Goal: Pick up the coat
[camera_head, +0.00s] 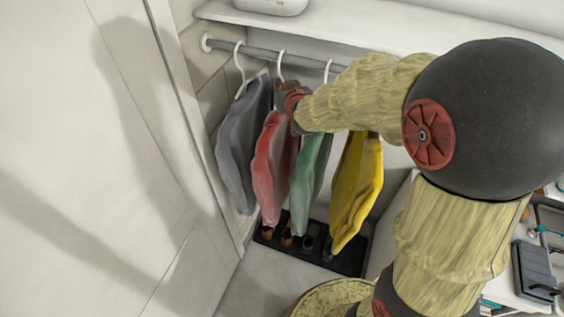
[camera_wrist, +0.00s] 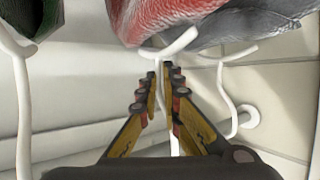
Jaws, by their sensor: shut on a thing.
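Several coats hang in a row from a rail (camera_head: 262,55): a grey one (camera_head: 240,145), a red one (camera_head: 270,170), a green one (camera_head: 308,180) and a yellow one (camera_head: 357,185). My gripper (camera_head: 291,97) is at the top of the red coat in the head view. In the wrist view its fingertips (camera_wrist: 161,75) are closed on the white hanger (camera_wrist: 172,45) of the red coat (camera_wrist: 165,15). The grey coat (camera_wrist: 245,25) lies right beside it. My wrist partly hides the upper green coat in the head view.
A white shelf (camera_head: 330,25) runs above the rail, with a white container (camera_head: 270,5) on it. A black mat (camera_head: 345,262) with shoes lies below the coats. A large white panel (camera_head: 90,150) borders the left side.

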